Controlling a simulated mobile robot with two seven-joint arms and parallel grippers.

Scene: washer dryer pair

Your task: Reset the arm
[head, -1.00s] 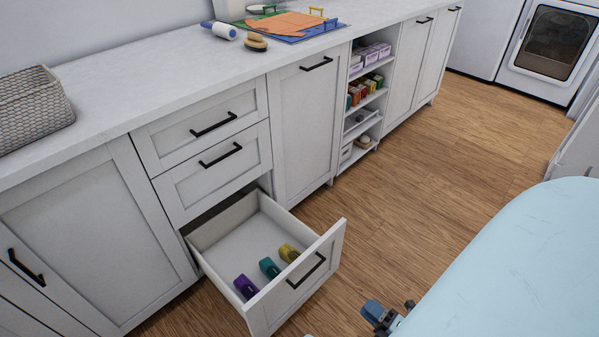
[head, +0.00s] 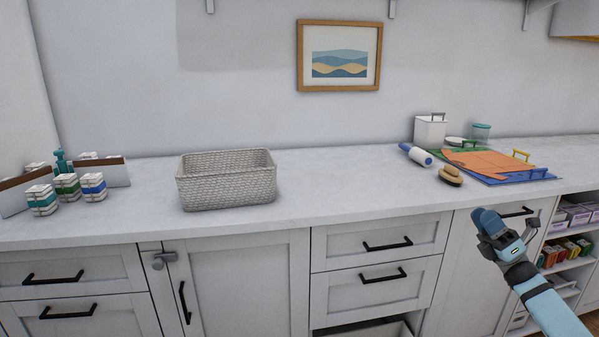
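My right gripper (head: 503,228) is raised at the right of the head view, in front of the cabinet door below the counter edge. Its light blue arm comes up from the lower right corner. A blue part and a dark finger show at its end, but the angle does not show whether the jaws are apart. I see nothing clearly held in it. My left arm and gripper are not in view.
A woven basket (head: 228,181) stands on the counter (head: 330,190). A lint roller (head: 415,155), a brush (head: 451,176) and a blue mat (head: 510,178) lie farther right. An opened bottom drawer (head: 375,328) shows partly at the lower edge.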

